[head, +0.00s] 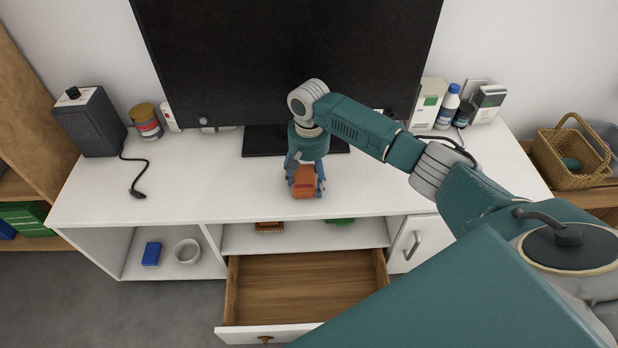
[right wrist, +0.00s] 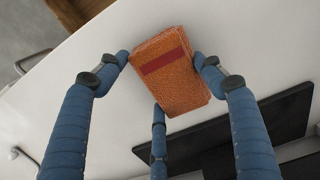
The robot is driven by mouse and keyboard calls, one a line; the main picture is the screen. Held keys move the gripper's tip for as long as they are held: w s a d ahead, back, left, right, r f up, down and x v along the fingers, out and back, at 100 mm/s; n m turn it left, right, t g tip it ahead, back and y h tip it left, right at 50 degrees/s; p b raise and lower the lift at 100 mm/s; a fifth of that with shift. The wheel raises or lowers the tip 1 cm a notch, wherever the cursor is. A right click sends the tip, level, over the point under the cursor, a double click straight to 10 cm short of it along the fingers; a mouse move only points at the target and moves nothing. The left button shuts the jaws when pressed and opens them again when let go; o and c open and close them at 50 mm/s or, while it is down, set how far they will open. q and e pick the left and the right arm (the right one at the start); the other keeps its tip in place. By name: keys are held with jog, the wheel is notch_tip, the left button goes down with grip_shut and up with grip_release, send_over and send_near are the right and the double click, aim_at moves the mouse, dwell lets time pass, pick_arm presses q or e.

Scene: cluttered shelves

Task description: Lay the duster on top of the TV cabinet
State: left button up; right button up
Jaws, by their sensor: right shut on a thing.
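The duster, an orange-brown block (head: 304,182) with a dark red band, is in my right gripper (head: 305,180) over the middle of the white TV cabinet top (head: 200,185). The right wrist view shows the duster (right wrist: 172,78) with blue fingers on both sides and a third finger below, so the right gripper (right wrist: 163,68) is shut on it. The duster is low over the cabinet top; I cannot tell whether it touches. My left gripper is not in view.
The TV (head: 280,60) stands just behind the gripper. A speaker (head: 90,120) with a cable (head: 137,180) and a jar (head: 146,122) are on the left; bottles (head: 449,104) and boxes are on the right. A drawer (head: 300,290) is open in front. The front top is mostly clear.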

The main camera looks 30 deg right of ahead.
aim_at(309, 179)
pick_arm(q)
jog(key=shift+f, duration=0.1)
pick_arm(e)
jog(key=shift+f, duration=0.1)
jog(key=o, duration=1.1)
jog(key=shift+r, duration=0.2)
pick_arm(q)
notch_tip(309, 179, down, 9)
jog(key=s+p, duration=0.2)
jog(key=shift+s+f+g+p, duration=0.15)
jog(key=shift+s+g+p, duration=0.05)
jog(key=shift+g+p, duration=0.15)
pick_arm(e)
notch_tip(309, 179, up, 12)
jog(key=shift+f, duration=0.1)
